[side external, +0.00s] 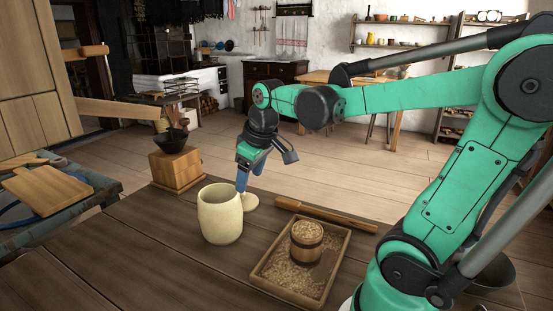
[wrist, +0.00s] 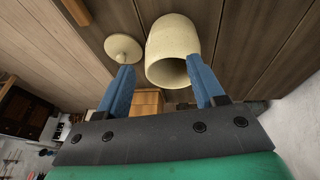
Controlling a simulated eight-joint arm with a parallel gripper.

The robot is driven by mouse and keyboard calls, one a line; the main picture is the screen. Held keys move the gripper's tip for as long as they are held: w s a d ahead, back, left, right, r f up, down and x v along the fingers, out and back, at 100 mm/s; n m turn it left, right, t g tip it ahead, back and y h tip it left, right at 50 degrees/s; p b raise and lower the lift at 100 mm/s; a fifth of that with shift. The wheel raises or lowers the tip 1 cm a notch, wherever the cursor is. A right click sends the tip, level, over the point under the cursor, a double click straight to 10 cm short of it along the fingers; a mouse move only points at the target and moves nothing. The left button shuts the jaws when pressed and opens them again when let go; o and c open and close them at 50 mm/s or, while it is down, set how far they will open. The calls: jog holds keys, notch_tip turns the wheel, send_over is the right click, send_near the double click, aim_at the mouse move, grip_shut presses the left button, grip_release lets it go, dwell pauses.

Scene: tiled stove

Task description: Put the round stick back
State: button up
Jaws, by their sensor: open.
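The round stick (side external: 327,214) is a brown wooden rod lying on the dark plank table, behind the shallow tray. A brown wooden end at the top left of the wrist view (wrist: 75,10) looks like part of it. My gripper (side external: 243,183) points down over the table, left of the stick, behind the cream jar (side external: 220,214) and by its round lid (side external: 249,202). In the wrist view my gripper (wrist: 160,68) is open with nothing between its blue fingers. The jar (wrist: 170,42) and the knobbed lid (wrist: 123,48) show beyond the fingertips.
The tray (side external: 264,266) holds grain and a small wooden tub (side external: 306,241). A wooden box (side external: 177,170) with a dark bowl (side external: 171,140) stands at the table's back left. A cutting board (side external: 46,189) lies at the far left. Bare planks lie left of the jar.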

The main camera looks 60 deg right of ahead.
jog(key=s+a+f+t+y, duration=0.1)
jog(key=s+a+f+t, duration=0.1)
jog(key=a, duration=0.8)
jog(key=shift+s+a+t, duration=0.3)
jog(key=shift+t, duration=0.4)
